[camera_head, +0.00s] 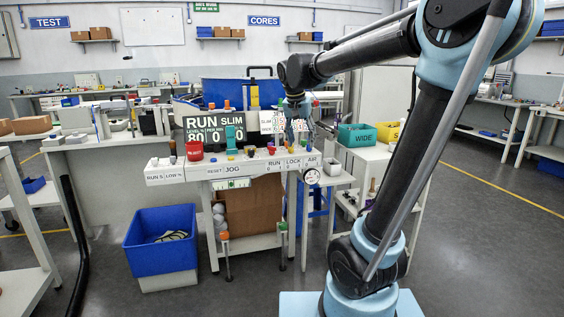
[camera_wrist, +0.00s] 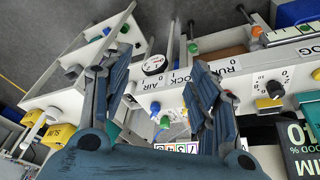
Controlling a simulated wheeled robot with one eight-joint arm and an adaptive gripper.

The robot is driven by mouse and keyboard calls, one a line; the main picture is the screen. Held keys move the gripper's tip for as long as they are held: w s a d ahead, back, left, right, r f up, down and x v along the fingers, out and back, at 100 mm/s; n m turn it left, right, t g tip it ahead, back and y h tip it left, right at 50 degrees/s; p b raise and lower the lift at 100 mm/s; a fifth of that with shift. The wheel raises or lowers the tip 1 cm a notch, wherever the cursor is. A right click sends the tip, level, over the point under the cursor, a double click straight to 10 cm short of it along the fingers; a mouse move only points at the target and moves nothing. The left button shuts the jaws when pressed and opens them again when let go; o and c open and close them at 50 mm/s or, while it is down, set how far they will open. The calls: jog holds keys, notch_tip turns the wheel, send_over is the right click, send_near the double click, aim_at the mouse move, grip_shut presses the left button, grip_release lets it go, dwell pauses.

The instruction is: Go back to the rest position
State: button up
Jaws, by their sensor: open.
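My gripper (camera_head: 298,118) hangs at the end of my arm over the right part of the machine panel (camera_head: 250,166) in the head view. It is small there and partly lost against the background. In the wrist view my gripper (camera_wrist: 158,62) shows two blue-grey fingers spread wide apart with nothing between them. Beyond them lies the panel's white front (camera_wrist: 290,62), with a gauge (camera_wrist: 154,65), knobs and AIR and RUN labels. The gap between the fingers and the panel is hard to judge.
A blue crate (camera_head: 161,240) stands at front left. Floor at right is clear.

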jog(key=s+d+f+n, duration=0.2)
jog(key=s+d+f, duration=0.4)
jog(key=s+f, duration=0.5)
jog(key=s+d+f+n+y, duration=0.1)
jog(key=s+d+f+n, duration=0.1)
jog(key=s+d+f, duration=0.4)
jog(key=s+f, duration=0.5)
jog(key=s, duration=0.4)
jog(key=shift+d+g+y, duration=0.2)
jog(key=shift+g+y, duration=0.1)
jog(key=shift+g, duration=0.1)
